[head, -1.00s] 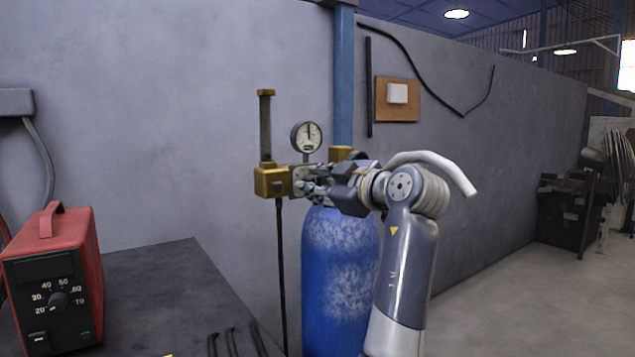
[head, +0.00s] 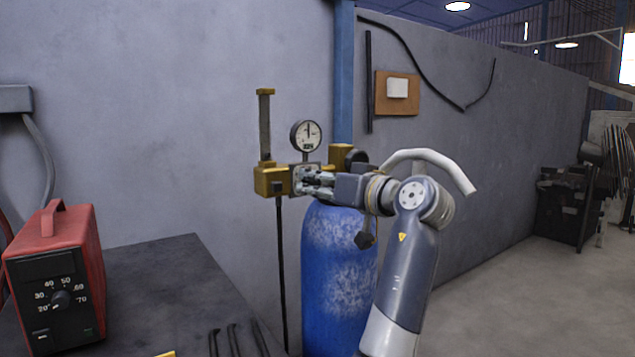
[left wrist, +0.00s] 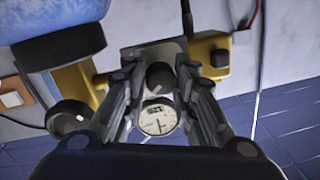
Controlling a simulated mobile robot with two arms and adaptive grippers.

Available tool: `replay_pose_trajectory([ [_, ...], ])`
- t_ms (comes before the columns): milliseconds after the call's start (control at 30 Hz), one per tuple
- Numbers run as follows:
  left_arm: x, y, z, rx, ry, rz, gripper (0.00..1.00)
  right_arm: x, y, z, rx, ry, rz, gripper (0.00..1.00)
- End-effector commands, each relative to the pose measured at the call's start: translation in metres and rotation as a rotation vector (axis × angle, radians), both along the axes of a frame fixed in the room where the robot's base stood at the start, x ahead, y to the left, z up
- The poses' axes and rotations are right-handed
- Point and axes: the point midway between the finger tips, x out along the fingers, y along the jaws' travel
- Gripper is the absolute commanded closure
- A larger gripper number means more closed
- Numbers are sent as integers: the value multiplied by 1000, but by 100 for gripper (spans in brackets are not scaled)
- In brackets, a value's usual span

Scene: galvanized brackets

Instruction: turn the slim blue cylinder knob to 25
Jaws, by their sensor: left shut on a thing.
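The slim blue cylinder (head: 335,290) stands upright by the wall, with brass regulator fittings (head: 270,181) at its top. A dark round knob (left wrist: 160,77) sits on a grey plate (head: 299,178) of the regulator. My left gripper (head: 312,182) reaches in from the right and is shut on this knob, its fingers on either side of it in the left wrist view (left wrist: 162,85). In the head view the fingers hide the knob. A round white gauge (head: 306,135) stands above the plate; it shows in the left wrist view too (left wrist: 157,119). The knob's setting is too small to read. My right gripper is not in view.
A red box with a numbered dial (head: 60,299) stands on the dark table (head: 160,275) at left. Several dark hooked rods (head: 233,340) lie at the table's edge. Open floor lies to the right.

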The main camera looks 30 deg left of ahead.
Motion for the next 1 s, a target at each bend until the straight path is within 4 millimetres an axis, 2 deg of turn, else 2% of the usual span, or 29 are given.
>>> replay_pose_trajectory([
  [600, -1, 1, -4, 212, 537, 1, 98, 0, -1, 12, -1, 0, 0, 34],
  [1000, -1, 1, -4, 306, 762, 0, 98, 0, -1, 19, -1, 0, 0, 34],
])
